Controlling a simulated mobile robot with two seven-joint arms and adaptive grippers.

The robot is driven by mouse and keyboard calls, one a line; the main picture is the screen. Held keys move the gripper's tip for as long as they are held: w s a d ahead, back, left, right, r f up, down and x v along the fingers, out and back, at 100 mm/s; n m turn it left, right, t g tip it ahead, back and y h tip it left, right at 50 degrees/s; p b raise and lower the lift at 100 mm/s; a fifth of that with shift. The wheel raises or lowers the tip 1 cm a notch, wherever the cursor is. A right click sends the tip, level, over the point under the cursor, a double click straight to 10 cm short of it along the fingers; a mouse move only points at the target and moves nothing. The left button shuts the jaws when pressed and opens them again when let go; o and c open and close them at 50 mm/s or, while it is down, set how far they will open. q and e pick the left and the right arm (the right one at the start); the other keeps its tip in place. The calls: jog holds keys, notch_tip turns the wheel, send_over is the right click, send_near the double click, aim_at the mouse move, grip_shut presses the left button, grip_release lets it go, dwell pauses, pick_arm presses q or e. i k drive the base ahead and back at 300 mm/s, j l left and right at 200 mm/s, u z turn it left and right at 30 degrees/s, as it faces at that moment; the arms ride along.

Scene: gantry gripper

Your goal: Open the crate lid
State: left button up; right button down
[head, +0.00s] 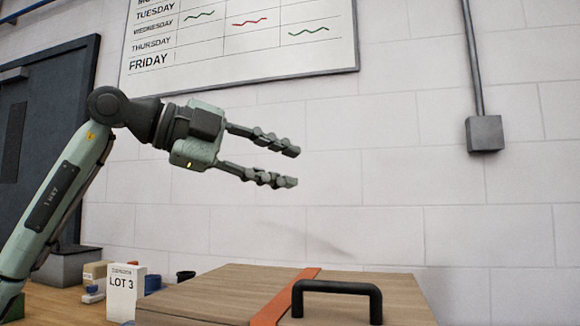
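The crate lid (205,295) is a flat wooden panel at the bottom of the head view. An orange strap (283,298) runs across it. A black bar handle (337,287) stands up from the lid near its front, right of the strap. The lid looks shut; the crate's body below it is out of the picture. My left gripper (294,167) is in the air above the lid, up and to the left of the handle and clear of it. Its two fingers point right and are apart with nothing between them. My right gripper does not show.
A white LOT 3 card (124,293) stands left of the lid. Small containers, one a dark blue cup (152,284), stand behind it on the wooden table (60,304). A wall with a whiteboard (250,75) and a grey box (484,134) is behind.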

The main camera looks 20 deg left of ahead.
aim_at(230, 295)
jog(key=k+l, duration=0.25)
jog(key=l, duration=0.15)
jog(key=k+l, duration=0.25)
jog(key=l, duration=0.15)
jog(key=k+l, duration=0.55)
jog(key=l, duration=0.25)
